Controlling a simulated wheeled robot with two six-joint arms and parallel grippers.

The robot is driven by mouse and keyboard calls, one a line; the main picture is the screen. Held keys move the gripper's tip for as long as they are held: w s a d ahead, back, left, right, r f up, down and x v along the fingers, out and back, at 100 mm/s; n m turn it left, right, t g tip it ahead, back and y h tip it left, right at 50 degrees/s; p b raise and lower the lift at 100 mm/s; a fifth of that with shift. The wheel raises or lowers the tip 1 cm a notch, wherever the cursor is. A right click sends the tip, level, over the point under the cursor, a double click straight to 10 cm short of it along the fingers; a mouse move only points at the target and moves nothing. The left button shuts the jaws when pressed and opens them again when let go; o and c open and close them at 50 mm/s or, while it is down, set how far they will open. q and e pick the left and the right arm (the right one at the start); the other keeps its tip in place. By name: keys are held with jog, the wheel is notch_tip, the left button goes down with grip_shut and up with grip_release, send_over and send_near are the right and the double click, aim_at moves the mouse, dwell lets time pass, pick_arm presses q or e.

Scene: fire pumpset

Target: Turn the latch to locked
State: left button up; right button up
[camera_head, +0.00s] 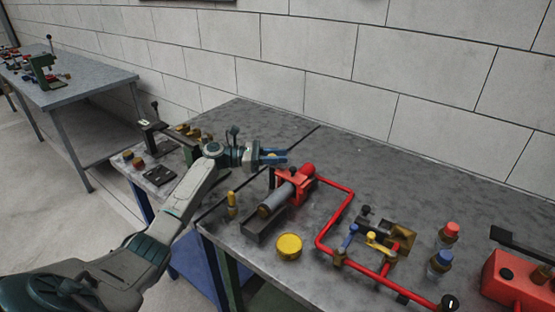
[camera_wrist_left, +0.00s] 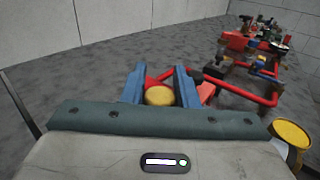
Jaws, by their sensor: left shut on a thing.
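My left gripper (camera_head: 282,156) is above the back of the workbench, behind the red pump head (camera_head: 295,183). In the left wrist view its two blue fingers (camera_wrist_left: 160,88) are closed on a round, brass-coloured piece (camera_wrist_left: 160,96), which sits between them. The fingers and wrist hide most of this piece in the head view. I cannot tell which part is the latch, or whether it stands locked. A brass block with blue and yellow levers (camera_head: 371,238) stands to the right, apart from the gripper. My right gripper is not in view.
A bent red pipe (camera_head: 350,195) runs across the bench (camera_head: 400,180). The bench's back strip by the wall is clear.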

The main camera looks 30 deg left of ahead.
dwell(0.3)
pick_arm(q)
jog(key=o, duration=1)
jog(key=shift+r, duration=0.15)
jog(key=shift+r, duration=0.35)
notch_tip(320, 180, up, 2)
jog(key=shift+s+d+r+b, duration=0.15)
jog(key=shift+r+b, duration=0.1)
jog(key=shift+b, duration=0.5)
jog(key=s+d, duration=0.2)
jog(key=s, duration=0.2)
jog(key=s+d+r+b, duration=0.1)
jog(key=s+d, duration=0.2)
jog(key=s, duration=0.2)
jog(key=s+d+b, duration=0.1)
jog(key=s+d, duration=0.1)
jog(key=s, duration=0.2)
jog(key=shift+s+d+r, duration=0.25)
jog(key=shift+d, duration=0.15)
jog(key=shift+c, duration=0.2)
